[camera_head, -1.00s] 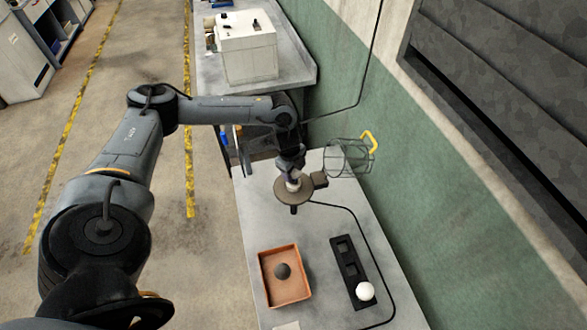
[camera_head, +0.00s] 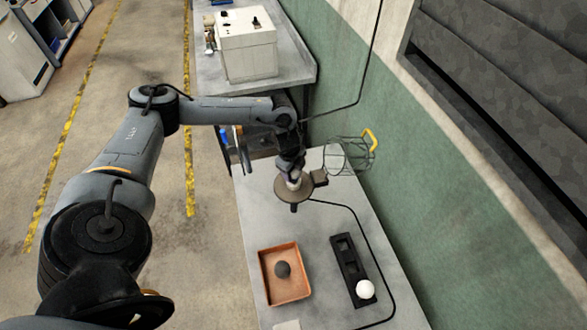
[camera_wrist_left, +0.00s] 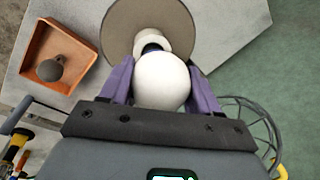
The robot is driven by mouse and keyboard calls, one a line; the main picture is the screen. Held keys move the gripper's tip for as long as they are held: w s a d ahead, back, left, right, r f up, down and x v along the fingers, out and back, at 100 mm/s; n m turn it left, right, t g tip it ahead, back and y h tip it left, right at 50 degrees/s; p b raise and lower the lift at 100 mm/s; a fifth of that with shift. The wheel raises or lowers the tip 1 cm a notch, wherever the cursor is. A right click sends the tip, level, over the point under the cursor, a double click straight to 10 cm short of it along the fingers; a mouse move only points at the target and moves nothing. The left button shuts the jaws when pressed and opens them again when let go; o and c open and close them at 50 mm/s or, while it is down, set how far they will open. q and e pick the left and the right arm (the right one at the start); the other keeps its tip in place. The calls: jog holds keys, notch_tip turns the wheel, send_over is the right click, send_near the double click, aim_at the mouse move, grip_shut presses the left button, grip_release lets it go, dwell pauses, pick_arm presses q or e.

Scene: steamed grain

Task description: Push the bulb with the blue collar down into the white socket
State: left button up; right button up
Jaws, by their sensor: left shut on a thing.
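The bulb (camera_wrist_left: 162,82) is a white globe with a dark blue collar, seen from above in the left wrist view. My left gripper (camera_wrist_left: 161,88) is shut on it, one purple finger on each side of the globe. The white socket (camera_wrist_left: 150,22) sits on a round brown base (camera_wrist_left: 122,18), right at the collar end of the bulb. I cannot tell how deep the bulb sits in the socket. In the head view my left gripper (camera_head: 291,172) is over the lamp base (camera_head: 296,191), and the bulb is mostly hidden. My right gripper is out of view.
An orange tray (camera_head: 264,284) holds a dark bulb (camera_head: 283,269). A black rack (camera_head: 341,254) beside it holds another white bulb (camera_head: 366,289). A wire cage with a yellow handle (camera_head: 369,137) stands close behind the lamp. A black cable crosses the table (camera_head: 325,225).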

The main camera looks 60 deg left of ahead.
pick_arm(q)
jog(key=shift+f, duration=0.15)
dwell(0.4)
jog(key=shift+f, duration=0.1)
jog(key=shift+f+b, duration=0.3)
jog(key=shift+f, duration=0.1)
jog(key=o, duration=1.1)
jog(key=shift+o, duration=0.2)
jog(key=shift+r, duration=0.1)
jog(key=r, duration=0.3)
jog(key=s+r, duration=0.1)
jog(key=r, duration=0.6)
jog(key=shift+s+d+r+b, duration=0.3)
jog(key=shift+s+b, duration=0.05)
jog(key=shift+b, duration=0.05)
jog(key=shift+r, duration=0.1)
